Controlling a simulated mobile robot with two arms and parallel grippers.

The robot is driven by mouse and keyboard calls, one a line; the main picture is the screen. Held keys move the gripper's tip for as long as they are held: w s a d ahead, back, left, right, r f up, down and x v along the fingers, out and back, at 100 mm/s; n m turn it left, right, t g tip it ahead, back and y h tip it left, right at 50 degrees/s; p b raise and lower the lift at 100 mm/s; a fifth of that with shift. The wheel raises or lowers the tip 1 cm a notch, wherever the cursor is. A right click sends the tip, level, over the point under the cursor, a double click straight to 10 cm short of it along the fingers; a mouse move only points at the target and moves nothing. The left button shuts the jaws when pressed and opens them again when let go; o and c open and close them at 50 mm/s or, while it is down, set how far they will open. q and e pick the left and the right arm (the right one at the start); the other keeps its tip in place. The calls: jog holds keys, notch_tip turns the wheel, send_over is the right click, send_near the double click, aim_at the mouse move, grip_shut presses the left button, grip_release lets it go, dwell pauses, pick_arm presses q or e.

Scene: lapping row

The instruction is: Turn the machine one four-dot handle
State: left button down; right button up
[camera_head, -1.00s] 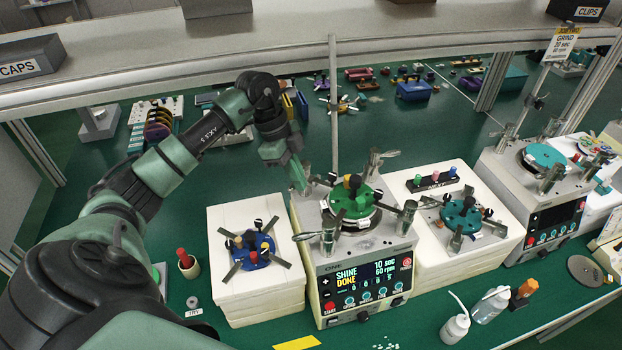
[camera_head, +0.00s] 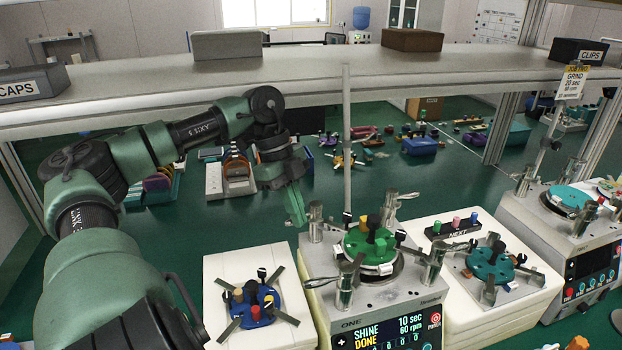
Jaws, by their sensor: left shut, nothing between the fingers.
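Machine one (camera_head: 390,300) is a grey box marked ONE; its screen reads SHINE DONE, 10 sec, 60 rpm. A green round fixture (camera_head: 370,250) with coloured knobs sits on its top. Metal clamp posts with lever handles stand around it: back left (camera_head: 316,222), back right (camera_head: 390,210), front left (camera_head: 345,290) and front right (camera_head: 433,262). Dots on the handles are too small to tell. My left gripper (camera_head: 297,214) is shut and empty, pointing down just left of the back left post; I cannot tell whether it touches. My right gripper is out of view.
White blocks flank the machine, with a blue fixture (camera_head: 253,304) on the left and a teal one (camera_head: 490,264) on the right. Green bench surface (camera_head: 250,222) is clear behind the left block.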

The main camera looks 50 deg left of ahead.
pick_arm(q)
jog(key=shift+a+f, duration=0.1)
jog(key=shift+a, duration=0.4)
jog(key=shift+w+r+p, duration=0.1)
jog(key=shift+r+p, duration=0.1)
jog(key=shift+p, duration=0.3)
jog(key=shift+a+p, duration=0.35)
